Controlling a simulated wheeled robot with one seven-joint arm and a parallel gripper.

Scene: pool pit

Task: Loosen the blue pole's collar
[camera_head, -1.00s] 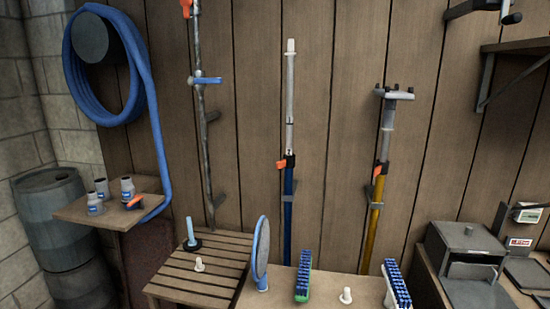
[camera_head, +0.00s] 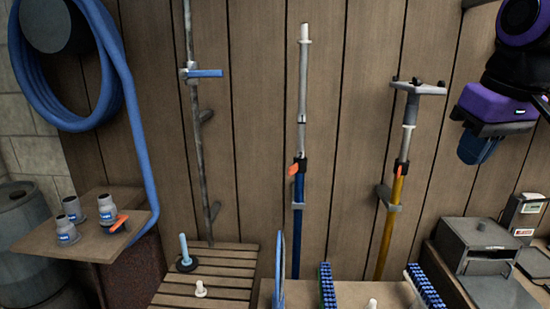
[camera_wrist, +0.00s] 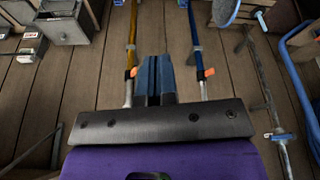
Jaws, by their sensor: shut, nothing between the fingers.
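The blue pole (camera_head: 298,225) leans upright against the plank wall, its silver upper tube (camera_head: 302,95) rising above. Its dark collar (camera_head: 300,165) with an orange lever (camera_head: 293,170) sits where blue meets silver. In the wrist view, which looks upside down, the blue pole (camera_wrist: 192,25) and its orange lever (camera_wrist: 208,73) are right of my fingers. My gripper (camera_head: 478,150) is at upper right in the head view, beside the yellow pole (camera_head: 389,222) and well away from the blue pole. Its blue fingers (camera_wrist: 153,78) are together and empty.
A silver pole (camera_head: 196,120) with a blue lever stands left. A shelf (camera_head: 40,243) with several grey fittings and a blue hose (camera_head: 133,110) are further left. Brushes (camera_head: 327,288) stand in front below the poles. A grey box (camera_head: 485,240) is at right.

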